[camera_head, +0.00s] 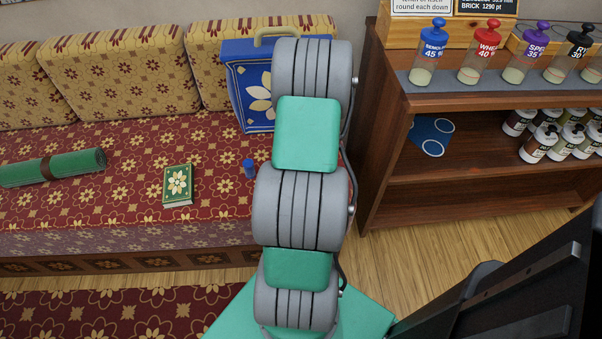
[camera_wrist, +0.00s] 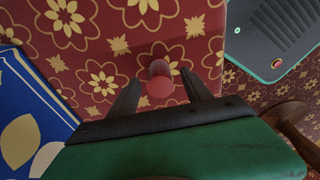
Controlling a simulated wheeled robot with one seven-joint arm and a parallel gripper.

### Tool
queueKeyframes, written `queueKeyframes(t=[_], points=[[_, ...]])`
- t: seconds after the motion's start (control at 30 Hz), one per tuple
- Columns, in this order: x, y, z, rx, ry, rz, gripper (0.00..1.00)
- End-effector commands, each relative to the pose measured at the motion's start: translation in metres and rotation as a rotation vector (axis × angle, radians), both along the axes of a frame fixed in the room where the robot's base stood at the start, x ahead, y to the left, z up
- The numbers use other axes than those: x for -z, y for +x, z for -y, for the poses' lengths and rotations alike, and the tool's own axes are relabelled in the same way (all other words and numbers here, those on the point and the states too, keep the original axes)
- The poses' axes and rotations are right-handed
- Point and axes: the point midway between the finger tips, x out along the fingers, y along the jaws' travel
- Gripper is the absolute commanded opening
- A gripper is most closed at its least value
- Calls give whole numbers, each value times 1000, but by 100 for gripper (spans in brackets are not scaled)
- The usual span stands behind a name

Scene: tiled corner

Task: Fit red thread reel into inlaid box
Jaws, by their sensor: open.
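The red thread reel (camera_wrist: 160,86) is in the wrist view, over the red flowered couch cover. My gripper (camera_wrist: 161,78) is open, with one dark finger on each side of the reel and a gap on both sides. In the head view my arm hides the gripper and the reel. I cannot pick out an inlaid box for certain. A small green block with a cream flower (camera_head: 178,185) lies on the couch seat, and I cannot tell whether it is a box or a book.
A blue flowered case (camera_head: 240,95) leans on the cushions; it also shows in the wrist view (camera_wrist: 30,125). A blue reel-like piece (camera_head: 249,169) and a rolled green mat (camera_head: 65,168) are on the couch. A wooden shelf (camera_head: 480,178) with bottles stands at right.

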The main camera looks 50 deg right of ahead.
Motion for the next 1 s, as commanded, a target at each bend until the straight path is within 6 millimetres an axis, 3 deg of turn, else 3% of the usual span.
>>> queueKeyframes(t=[0.73, 1.0], points=[[-1, 0, -1, -1, 1, -1, 0], [-1, 0, 0, -1, 1, -1, 0]])
